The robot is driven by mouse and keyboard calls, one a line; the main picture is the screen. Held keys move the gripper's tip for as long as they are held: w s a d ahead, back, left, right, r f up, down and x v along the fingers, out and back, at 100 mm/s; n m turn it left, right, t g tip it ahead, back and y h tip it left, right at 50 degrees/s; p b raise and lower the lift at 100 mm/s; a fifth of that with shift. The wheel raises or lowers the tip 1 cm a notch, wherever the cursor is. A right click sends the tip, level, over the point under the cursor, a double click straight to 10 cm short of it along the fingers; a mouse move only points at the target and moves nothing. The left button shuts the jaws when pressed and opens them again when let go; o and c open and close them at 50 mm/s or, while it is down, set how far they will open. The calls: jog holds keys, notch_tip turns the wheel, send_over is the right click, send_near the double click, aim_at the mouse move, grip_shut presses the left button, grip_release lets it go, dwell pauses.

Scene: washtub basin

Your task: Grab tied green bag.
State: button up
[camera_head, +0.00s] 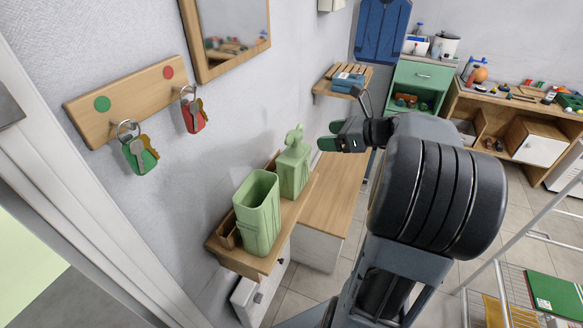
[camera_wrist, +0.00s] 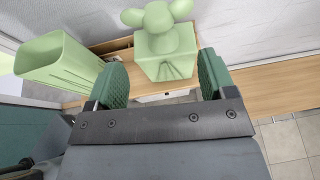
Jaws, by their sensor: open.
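The tied green bag (camera_head: 294,164) stands upright on a small wooden wall shelf (camera_head: 264,262), with a knot of two lobes on top. Beside it, nearer the camera, stands an open-topped green bag (camera_head: 258,212). My gripper (camera_head: 344,135) is to the right of the tied bag in the head view, apart from it. In the wrist view the tied bag (camera_wrist: 165,57) shows beyond and between the two green finger pads of my open gripper (camera_wrist: 165,82). The open bag (camera_wrist: 60,62) is to the left there, outside the left finger. Nothing is held.
A wooden bench (camera_head: 330,189) is below and right of the shelf. A key rack (camera_head: 127,98) with two key sets and a framed mirror (camera_head: 232,32) hang on the wall. A wire rack (camera_head: 520,290) stands at lower right.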

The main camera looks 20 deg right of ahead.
aim_at(301, 139)
jog(key=x, duration=0.6)
jog(key=shift+f, duration=0.1)
jog(key=shift+p+x, duration=0.6)
jog(key=shift+x, duration=2.25)
jog(key=shift+s+f, duration=0.15)
jog(key=shift+c, duration=0.4)
grip_shut()
